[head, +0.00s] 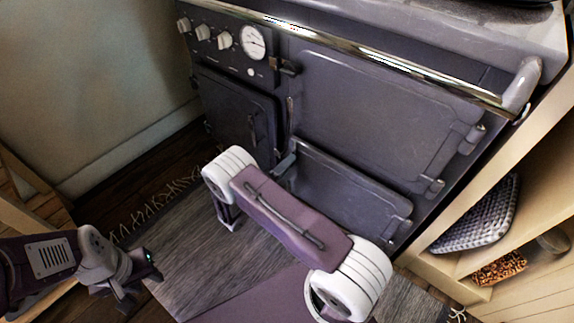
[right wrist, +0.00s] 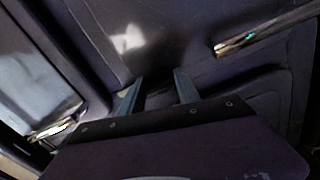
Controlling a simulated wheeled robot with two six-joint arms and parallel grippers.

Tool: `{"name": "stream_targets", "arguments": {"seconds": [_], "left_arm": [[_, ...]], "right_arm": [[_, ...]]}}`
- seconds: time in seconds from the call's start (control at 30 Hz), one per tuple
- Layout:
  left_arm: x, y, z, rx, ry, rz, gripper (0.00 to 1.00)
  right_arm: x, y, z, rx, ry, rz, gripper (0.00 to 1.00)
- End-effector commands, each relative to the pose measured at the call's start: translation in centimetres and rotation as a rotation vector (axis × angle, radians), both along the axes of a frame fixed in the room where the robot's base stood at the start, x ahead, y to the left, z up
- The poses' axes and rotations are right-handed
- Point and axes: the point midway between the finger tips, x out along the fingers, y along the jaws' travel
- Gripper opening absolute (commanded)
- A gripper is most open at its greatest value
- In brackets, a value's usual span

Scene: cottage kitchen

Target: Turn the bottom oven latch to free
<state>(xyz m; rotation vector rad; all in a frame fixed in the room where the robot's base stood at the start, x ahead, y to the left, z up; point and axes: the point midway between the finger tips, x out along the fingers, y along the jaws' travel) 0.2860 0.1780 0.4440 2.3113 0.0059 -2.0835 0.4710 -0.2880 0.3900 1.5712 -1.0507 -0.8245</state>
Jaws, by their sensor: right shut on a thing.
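The grey range cooker's bottom oven door (head: 345,190) is low at the right of the front and looks closed. The left edge of this door, where a grey bar (head: 285,163) shows, is partly covered by my right arm. In the head view my right gripper is mostly hidden behind that arm. In the right wrist view my right gripper (right wrist: 158,90) points at the dark oven front, its two fingers closed on a dark piece that seems to be the bottom oven latch. The latch's angle is too dark to tell. My left gripper (head: 132,278) hangs low at the left, away from the cooker.
A larger upper door (head: 375,100) and a smaller left door (head: 235,112) surround the bottom door. A chrome rail (head: 360,58) runs along the cooker's front. Shelves (head: 500,265) stand close at right. A grey fringed rug (head: 190,265) covers the floor.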

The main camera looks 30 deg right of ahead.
Motion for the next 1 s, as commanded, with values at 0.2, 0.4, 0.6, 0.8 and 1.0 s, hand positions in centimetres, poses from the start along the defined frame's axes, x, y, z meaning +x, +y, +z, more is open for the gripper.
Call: {"name": "stream_targets", "arguments": {"seconds": [0.2, 0.4, 0.6, 0.8, 1.0], "left_arm": [[0.0, 0.0, 0.0, 0.0, 0.0, 0.0, 0.36], [0.0, 0.0, 0.0, 0.0, 0.0, 0.0, 0.36], [0.0, 0.0, 1.5, 0.0, 0.0, 0.0, 0.36], [0.0, 0.0, 3.4, 0.0, 0.0, 0.0, 0.36], [0.0, 0.0, 4.0, 0.0, 0.0, 0.0, 0.36]], "right_arm": [[0.0, 0.0, 0.0, 0.002, -0.001, 0.0, 0.57], [0.0, 0.0, 0.0, 0.001, -0.001, 0.0, 0.57], [-0.7, 2.1, 0.5, 0.0, 0.0, 0.006, 0.57], [-2.4, 6.2, 0.4, 0.001, -0.001, 0.006, 0.57], [-3.4, 8.2, 0.1, 0.001, -0.002, 0.001, 0.57]]}}
